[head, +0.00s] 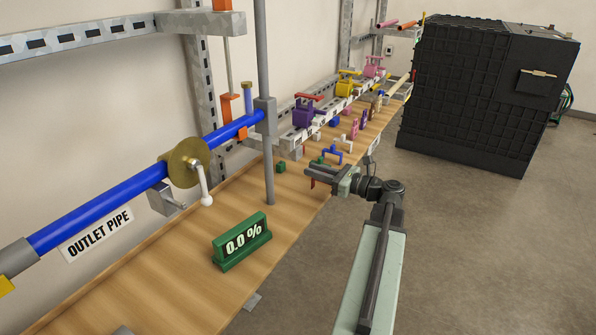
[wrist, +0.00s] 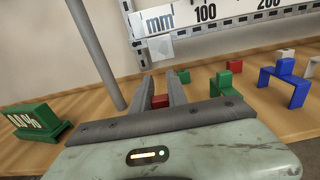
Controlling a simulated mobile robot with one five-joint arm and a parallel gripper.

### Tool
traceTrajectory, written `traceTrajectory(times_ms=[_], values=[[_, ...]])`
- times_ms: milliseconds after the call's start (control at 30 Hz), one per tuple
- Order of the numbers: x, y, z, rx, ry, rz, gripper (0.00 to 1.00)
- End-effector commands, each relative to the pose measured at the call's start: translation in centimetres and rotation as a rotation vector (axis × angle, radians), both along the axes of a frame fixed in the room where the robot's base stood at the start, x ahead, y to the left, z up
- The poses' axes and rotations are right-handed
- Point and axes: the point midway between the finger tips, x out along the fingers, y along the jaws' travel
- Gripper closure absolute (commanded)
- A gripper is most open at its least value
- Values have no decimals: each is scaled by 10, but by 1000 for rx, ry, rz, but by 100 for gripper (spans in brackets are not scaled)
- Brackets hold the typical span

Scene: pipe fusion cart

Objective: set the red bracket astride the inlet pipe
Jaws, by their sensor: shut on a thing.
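My gripper (head: 313,174) is over the front edge of the wooden bench, with its fingers pointing left in the head view. In the wrist view my gripper (wrist: 160,86) has a red piece, the red bracket (wrist: 160,101), between its two fingers. Much of the bracket is hidden by the fingers, and its legs are not clear. No pipe labelled inlet is readable. The blue pipe (head: 97,216) at the left carries an OUTLET PIPE label (head: 97,234).
A green 0.0 % display (head: 241,243) and a grey post (head: 266,150) stand on the bench (head: 180,262). Blue (wrist: 285,82) and green (wrist: 226,80) brackets stand right of my gripper in the wrist view. Purple (head: 308,113) and yellow (head: 347,85) clamps line the rail.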

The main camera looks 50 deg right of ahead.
Motion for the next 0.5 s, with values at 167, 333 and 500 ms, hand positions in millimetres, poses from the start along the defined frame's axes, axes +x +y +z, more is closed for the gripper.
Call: traceTrajectory(times_ms=[167, 333, 500], values=[[17, 4, 0, 0, 0, 0, 100], [24, 6, 0, 0, 0, 0, 100], [54, 13, -10, 0, 0, 3, 100]])
